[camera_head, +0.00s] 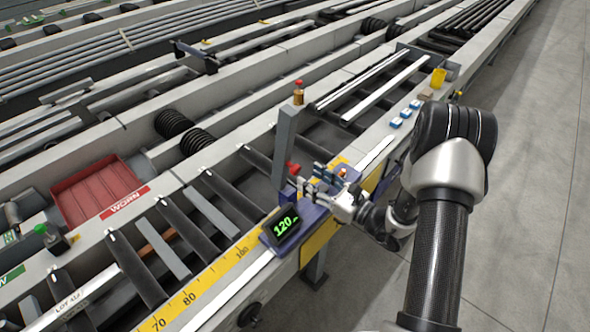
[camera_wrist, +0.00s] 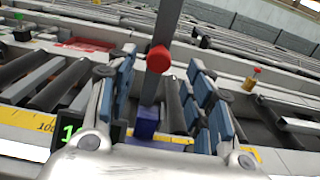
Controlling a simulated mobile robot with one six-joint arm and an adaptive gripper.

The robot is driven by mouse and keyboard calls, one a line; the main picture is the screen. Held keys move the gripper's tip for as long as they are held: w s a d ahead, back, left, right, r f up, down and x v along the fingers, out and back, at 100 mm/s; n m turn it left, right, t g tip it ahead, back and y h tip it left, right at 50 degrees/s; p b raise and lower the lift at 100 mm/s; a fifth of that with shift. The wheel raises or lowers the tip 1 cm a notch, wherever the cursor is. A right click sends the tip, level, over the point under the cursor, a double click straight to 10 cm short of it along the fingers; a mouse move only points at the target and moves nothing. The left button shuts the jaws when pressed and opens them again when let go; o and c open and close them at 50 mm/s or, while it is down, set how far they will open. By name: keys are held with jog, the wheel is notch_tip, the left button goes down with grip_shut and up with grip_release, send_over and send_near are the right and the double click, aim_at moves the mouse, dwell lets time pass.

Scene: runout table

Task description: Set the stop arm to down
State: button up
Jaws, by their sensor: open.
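The stop arm (camera_head: 284,145) is a grey flat bar that stands up nearly vertical from a blue carriage (camera_head: 268,240) on the table's rail. A red knob (camera_head: 292,168) sticks out from the arm's lower part. My gripper (camera_head: 318,181) is open just to the right of the knob. In the wrist view the red knob (camera_wrist: 159,59) shows between the two blue-padded fingers, with the grey stop arm (camera_wrist: 167,22) behind it. The fingers look apart from the knob, but the remaining distance is hard to tell. A blue block (camera_wrist: 146,122) shows below the knob.
A display (camera_head: 285,225) reading 120 sits on the carriage beside a yellow scale (camera_head: 190,297). A red-topped post (camera_head: 298,92), small blue blocks (camera_head: 396,122) and a yellow cup (camera_head: 438,78) stand farther along. A red tray (camera_head: 98,188) lies left. Floor at right is clear.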

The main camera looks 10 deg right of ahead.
aim_at(298, 170)
jog(key=x, duration=0.7)
jog(key=shift+b, duration=0.35)
jog(key=shift+c, duration=0.4)
grip_shut()
